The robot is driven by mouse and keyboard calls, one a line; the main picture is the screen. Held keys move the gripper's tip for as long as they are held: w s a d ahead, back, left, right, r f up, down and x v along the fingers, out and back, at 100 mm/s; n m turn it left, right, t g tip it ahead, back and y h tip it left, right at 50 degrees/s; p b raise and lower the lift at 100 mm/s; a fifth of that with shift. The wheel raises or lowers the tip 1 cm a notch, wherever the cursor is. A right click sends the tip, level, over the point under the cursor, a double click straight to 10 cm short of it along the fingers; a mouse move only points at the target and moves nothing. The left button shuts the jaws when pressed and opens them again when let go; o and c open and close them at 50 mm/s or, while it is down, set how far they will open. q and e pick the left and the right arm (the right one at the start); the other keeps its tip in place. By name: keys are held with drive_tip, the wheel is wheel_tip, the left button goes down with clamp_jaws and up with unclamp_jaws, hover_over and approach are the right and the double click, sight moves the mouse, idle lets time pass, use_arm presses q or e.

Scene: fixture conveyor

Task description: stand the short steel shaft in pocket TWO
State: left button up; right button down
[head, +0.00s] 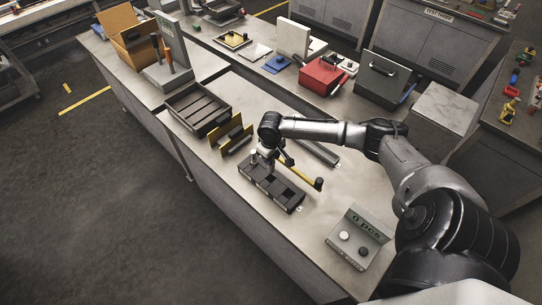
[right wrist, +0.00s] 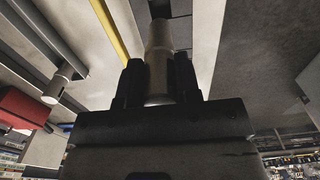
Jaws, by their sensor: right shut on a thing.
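The short steel shaft (right wrist: 159,55) is pale and stepped, with a narrower far end. In the right wrist view it stands between the two dark fingers of my right gripper (right wrist: 160,80), which is shut on it. The shaft's far end overlaps the dark pocket fixture (right wrist: 181,24) at the top of that view. In the head view the black fixture (head: 287,197) lies on the bench, and my right gripper (head: 266,165) is over its far left part. The arm hides that part, and I cannot tell whether the shaft touches a pocket. Pocket labels are unreadable. My left gripper is not in view.
A yellow bar (head: 297,173) with a dark end lies close behind the fixture. A yellow bracket (head: 231,140) and a slatted dark tray (head: 198,106) stand to the left. A grey button box (head: 361,238) stands to the right. Bare bench lies between the fixture and the box.

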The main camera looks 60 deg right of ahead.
drive_tip(key=shift+r, duration=0.1)
drive_tip(key=shift+r+p, duration=0.15)
drive_tip(key=shift+p, duration=0.5)
drive_tip(key=shift+f, duration=0.2)
drive_tip(key=shift+f+b, duration=0.4)
drive_tip(key=shift+f, duration=0.9)
drive_tip(key=shift+f+b, duration=0.3)
drive_tip(key=shift+f, duration=1.05)
drive_tip(key=shift+f, duration=0.1)
drive_tip(key=shift+p, duration=0.35)
